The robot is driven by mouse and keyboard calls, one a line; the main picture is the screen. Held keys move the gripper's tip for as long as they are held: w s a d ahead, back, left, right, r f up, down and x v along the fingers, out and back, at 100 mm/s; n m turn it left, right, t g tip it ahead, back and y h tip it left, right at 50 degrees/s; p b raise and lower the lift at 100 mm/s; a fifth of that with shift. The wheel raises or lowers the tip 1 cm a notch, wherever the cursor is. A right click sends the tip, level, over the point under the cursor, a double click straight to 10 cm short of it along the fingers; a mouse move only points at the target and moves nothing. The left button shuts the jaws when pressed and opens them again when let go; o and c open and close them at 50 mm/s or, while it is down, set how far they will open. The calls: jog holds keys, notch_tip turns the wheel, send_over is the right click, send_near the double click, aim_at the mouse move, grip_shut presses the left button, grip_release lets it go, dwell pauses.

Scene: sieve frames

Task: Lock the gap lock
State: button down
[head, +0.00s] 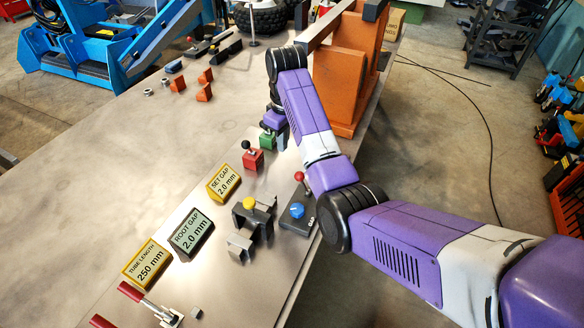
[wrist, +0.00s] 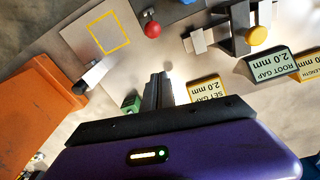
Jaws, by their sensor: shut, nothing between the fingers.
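A dark box (head: 292,224) with a blue knob (head: 297,210) and partly hidden lettering sits near the table's right edge. A lever with a red ball (head: 299,176) rises by its far end; the ball also shows in the wrist view (wrist: 152,29). I cannot tell for sure which part is the gap lock. My gripper (wrist: 158,88) is shut and empty, apart from the red ball, which lies above its fingertips in the wrist view. In the head view the gripper is mostly hidden by my arm, near the green block (head: 267,141).
A yellow-knobbed clamp (head: 250,204) stands left of the box. Signs read SET GAP (head: 224,184), ROOT GAP (head: 192,232) and TUBE LENGTH (head: 146,265). A red block (head: 253,160) with a black ball lever and an orange stand (head: 338,90) are farther back.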

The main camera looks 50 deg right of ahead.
aim_at(303, 184)
notch_tip(303, 184, down, 9)
jog(key=s+p, duration=0.2)
jog(key=p, duration=0.2)
jog(key=shift+s+d, duration=0.4)
jog(key=shift+b, duration=0.35)
